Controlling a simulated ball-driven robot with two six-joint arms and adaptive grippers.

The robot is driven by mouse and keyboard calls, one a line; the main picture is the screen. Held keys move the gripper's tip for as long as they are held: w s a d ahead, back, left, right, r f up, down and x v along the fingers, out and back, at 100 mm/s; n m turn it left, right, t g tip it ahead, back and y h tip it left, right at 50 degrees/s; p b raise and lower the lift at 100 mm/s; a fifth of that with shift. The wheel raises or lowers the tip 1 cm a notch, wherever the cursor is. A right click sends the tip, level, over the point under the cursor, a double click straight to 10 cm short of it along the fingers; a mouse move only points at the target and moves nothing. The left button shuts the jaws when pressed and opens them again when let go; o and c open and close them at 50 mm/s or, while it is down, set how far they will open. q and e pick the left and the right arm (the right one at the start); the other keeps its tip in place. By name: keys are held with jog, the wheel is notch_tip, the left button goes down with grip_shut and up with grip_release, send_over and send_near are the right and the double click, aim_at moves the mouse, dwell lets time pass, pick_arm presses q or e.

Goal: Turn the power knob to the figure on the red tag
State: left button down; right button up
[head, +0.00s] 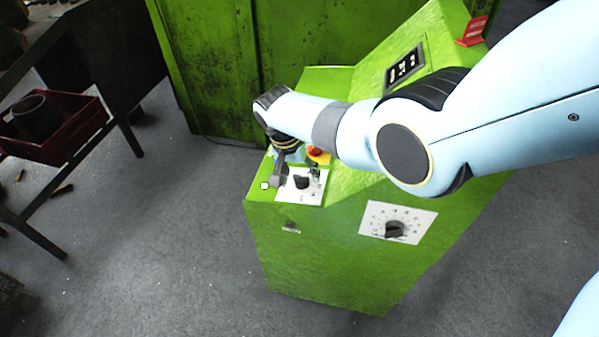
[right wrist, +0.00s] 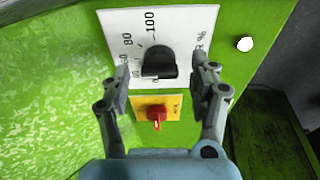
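The power knob (head: 301,183) is black and sits on a white dial plate on top of the green console. In the right wrist view the black knob (right wrist: 158,62) shows near the plate's figures 80 and 100 and a "%" sign. My right gripper (right wrist: 163,80) is open, with one finger on either side of the knob and a gap to each. In the head view the right gripper (head: 297,175) is over the dial plate, partly hidden by my arm. The red tag (head: 473,31) stands at the console's upper right; its figure is too small to read. My left gripper is not in view.
A red switch (right wrist: 155,115) on a yellow plate lies close to the knob. A white button (head: 265,186) is near the console's left edge. Another dial knob (head: 396,229) is on the front face. A dark table with a red crate (head: 60,148) stands left; floor between is clear.

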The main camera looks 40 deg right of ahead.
jog(key=v, duration=1.2)
dwell(0.4)
